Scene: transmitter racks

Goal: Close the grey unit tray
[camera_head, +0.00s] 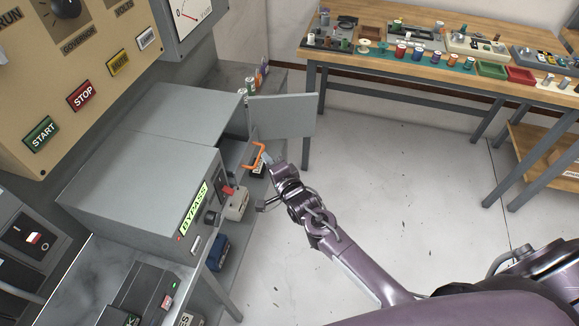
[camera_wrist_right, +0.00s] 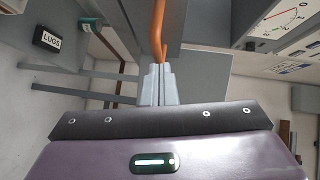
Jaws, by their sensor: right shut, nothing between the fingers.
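The grey unit (camera_head: 150,185) stands on a bench at the left, with a BYPASS label on its front. A grey panel (camera_head: 285,115) stands open at its far end. An orange handle (camera_head: 253,154) shows just below this panel; I cannot tell clearly how far the tray is out. My right gripper (camera_head: 264,160) is shut and empty, at the orange handle. In the right wrist view its fingertips (camera_wrist_right: 158,72) are together, with the orange handle (camera_wrist_right: 158,30) just beyond them; contact is unclear. My left gripper is not in view.
A tan panel with START (camera_head: 41,134) and STOP (camera_head: 83,95) buttons is at upper left. A wooden table (camera_head: 450,55) with spools and small trays stands at the back right. The floor (camera_head: 400,160) between is clear. A LUGS box (camera_wrist_right: 47,39) shows in the right wrist view.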

